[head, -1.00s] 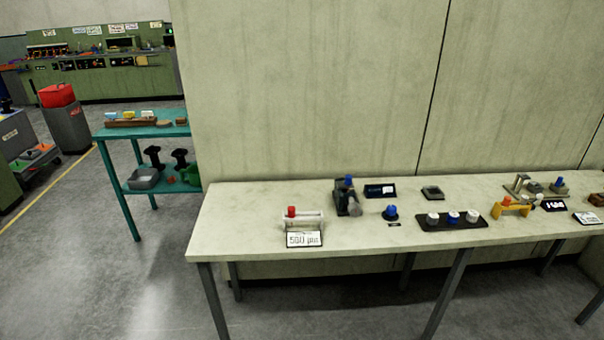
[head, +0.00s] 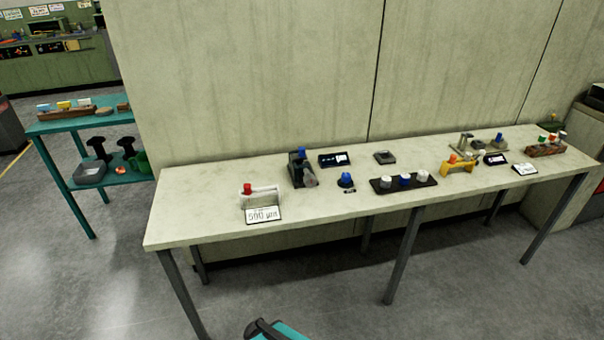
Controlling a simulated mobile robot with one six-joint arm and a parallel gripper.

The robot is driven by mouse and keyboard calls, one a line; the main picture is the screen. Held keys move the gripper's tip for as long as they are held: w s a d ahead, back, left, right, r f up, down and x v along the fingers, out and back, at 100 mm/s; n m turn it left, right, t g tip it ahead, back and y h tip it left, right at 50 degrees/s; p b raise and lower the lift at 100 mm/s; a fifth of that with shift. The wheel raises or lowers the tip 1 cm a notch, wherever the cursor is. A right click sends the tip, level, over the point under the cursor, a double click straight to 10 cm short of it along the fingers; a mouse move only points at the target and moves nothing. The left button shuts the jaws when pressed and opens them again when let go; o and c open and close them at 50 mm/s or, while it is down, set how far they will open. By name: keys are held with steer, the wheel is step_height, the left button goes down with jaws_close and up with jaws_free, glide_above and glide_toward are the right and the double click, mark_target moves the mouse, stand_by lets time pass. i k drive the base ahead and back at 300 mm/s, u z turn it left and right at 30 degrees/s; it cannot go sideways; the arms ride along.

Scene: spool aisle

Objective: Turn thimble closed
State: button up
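A yellow bracket-like frame (head: 458,167) with an orange knob (head: 453,158) and a pale end stands on the right half of the long bench. It looks like a micrometer, but it is too small to tell which part is the thimble or whether its gap is open. A pale grey U-shaped fixture (head: 262,196) with a red knob (head: 247,188) stands at the bench's left front, behind a sign (head: 263,214) that seems to read 500 µm. I cannot make out any gripper fingers in view.
The long pale bench (head: 205,212) stands against a concrete wall. It also holds a dark grey device (head: 299,170), a blue knob (head: 345,180) and a black strip with knobs (head: 412,187). A teal shelf (head: 75,125) is left. A teal-black shape (head: 278,331) shows at the bottom edge.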

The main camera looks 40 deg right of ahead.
mark_target(310, 179)
steer(key=z, duration=0.15)
steer(key=k, duration=1.2)
steer(key=u, duration=0.65)
steer(key=i, duration=1)
steer(key=z, duration=0.05)
